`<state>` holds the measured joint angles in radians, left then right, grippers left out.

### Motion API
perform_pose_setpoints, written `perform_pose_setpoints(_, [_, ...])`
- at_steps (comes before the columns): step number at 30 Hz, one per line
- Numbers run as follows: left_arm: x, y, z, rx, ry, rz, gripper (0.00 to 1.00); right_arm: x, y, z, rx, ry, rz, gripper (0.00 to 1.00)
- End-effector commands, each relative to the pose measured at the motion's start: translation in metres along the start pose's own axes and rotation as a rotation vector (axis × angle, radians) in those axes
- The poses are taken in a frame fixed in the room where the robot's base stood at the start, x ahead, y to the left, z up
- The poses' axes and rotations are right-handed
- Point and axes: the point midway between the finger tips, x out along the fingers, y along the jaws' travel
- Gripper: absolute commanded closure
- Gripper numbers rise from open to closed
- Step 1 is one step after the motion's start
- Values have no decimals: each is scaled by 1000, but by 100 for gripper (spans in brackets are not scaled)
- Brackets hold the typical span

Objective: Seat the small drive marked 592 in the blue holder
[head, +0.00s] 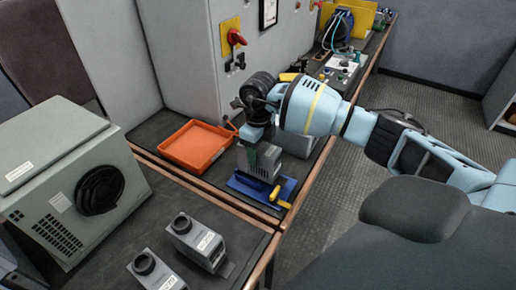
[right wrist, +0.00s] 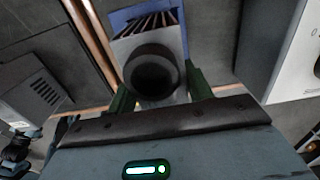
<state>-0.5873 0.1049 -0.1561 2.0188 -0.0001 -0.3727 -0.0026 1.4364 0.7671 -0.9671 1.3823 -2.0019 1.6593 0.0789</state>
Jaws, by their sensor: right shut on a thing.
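My right gripper (head: 258,152) is shut on a small grey drive (head: 264,167) with a vented side. It holds the drive upright over the blue holder (head: 241,187), which has a yellow lever (head: 275,192) at its right. Whether the drive touches the holder's base is unclear. In the right wrist view the drive's round black knob (right wrist: 153,74) sits between the green fingers, and part of the blue holder (right wrist: 122,15) shows past the drive. I cannot read a number on the held drive. My left gripper is not in view.
Two similar grey drives, a nearer one (head: 154,272) and another (head: 199,241), stand on the near bench. An orange tray (head: 194,146) lies left of the holder. A large grey unit (head: 62,178) stands at left, and a tall cabinet (head: 185,60) behind. A grey box (head: 297,143) is just behind the gripper.

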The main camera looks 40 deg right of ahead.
Motion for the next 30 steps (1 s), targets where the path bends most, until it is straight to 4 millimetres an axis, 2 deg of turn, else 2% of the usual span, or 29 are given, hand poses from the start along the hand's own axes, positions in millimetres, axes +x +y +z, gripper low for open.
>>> perform_pose_setpoints(30, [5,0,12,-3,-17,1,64,20,0,1,0,-2,0,92])
